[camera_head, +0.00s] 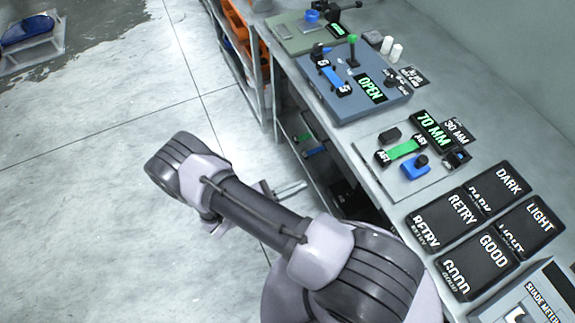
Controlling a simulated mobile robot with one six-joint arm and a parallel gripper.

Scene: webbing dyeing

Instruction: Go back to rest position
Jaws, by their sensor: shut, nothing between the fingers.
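My arm reaches from the bottom of the view out over the grey floor, left of the workbench. My gripper (291,188) shows partly behind my forearm, low beside the bench front. Its fingers look shut and empty, and the rest of it is hidden by my arm. It is apart from everything on the bench.
The workbench (352,196) runs along the right. It carries a blue-grey fixture (333,105) with an OPEN sign, a grey plate with a green strap (405,150), and black labelled trays (480,262). A shelf with orange bins (236,22) stands beyond.

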